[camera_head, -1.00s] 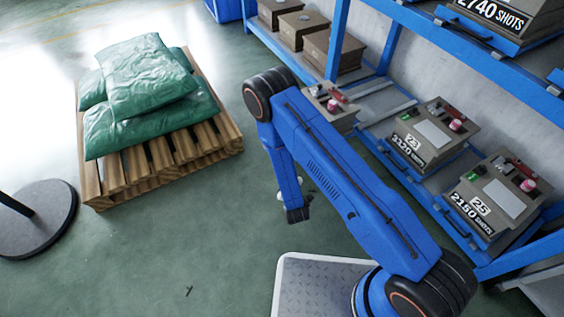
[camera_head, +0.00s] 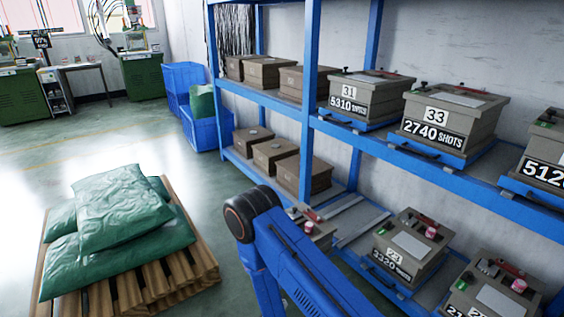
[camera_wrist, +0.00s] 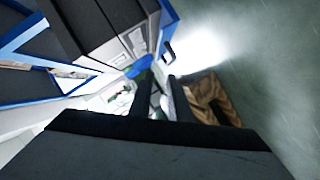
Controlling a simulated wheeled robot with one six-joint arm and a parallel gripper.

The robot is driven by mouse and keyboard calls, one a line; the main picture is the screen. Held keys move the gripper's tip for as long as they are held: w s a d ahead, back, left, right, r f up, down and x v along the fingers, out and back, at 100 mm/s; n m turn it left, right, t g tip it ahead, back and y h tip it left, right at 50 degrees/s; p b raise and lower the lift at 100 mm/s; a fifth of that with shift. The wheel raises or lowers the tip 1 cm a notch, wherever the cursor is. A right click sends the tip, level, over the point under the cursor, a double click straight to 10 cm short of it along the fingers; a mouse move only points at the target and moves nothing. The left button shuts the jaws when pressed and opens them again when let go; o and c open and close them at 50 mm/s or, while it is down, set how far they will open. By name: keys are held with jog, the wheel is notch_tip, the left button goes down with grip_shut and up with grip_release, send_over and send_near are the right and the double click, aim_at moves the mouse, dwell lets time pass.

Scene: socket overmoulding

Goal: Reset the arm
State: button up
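My gripper (camera_wrist: 162,92) shows in the wrist view as two dark fingers side by side with a gap between them. It is open, with nothing seen held between the fingers. In the head view only my blue arm shows, bent at its dark elbow in the lower middle. The gripper itself is out of that view.
A blue shelf rack (camera_head: 312,75) with grey-brown numbered boxes (camera_head: 434,130) stands close on the right. A wooden pallet (camera_head: 128,290) with green sacks (camera_head: 120,210) is at the left. Blue bins (camera_head: 208,132) and green machines (camera_head: 142,75) stand behind. Floor between is clear.

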jog(key=w+d+r+m+g+h, duration=0.1)
jog(key=w+d+r+m+g, duration=0.2)
jog(key=r, duration=0.7)
jog(key=w+d+r+m, duration=0.25)
jog(key=w+r, duration=0.25)
jog(key=r, duration=0.4)
jog(key=s+d+r+m+g, duration=0.1)
jog(key=s+d+r, duration=0.3)
jog(key=r, duration=0.5)
jog(key=s+d+r+m+g, duration=0.1)
jog(key=d+r+m, duration=0.1)
jog(key=d+r, duration=0.5)
jog(key=s+d+r+m+g+h, duration=0.1)
jog(key=s+d+r+m+g, duration=0.1)
jog(key=s+d+r, duration=1.05)
jog(key=s+d+r+m+g, duration=0.1)
jog(key=s+d, duration=0.1)
jog(key=s, duration=0.6)
jog(key=s+d+r+m+h, duration=0.1)
jog(key=s+d+r, duration=0.1)
jog(key=s, duration=0.6)
jog(key=s+d+r+m+g+h, duration=0.1)
jog(key=s+d, duration=0.2)
jog(key=s, duration=0.5)
jog(key=shift+r+g, duration=0.3)
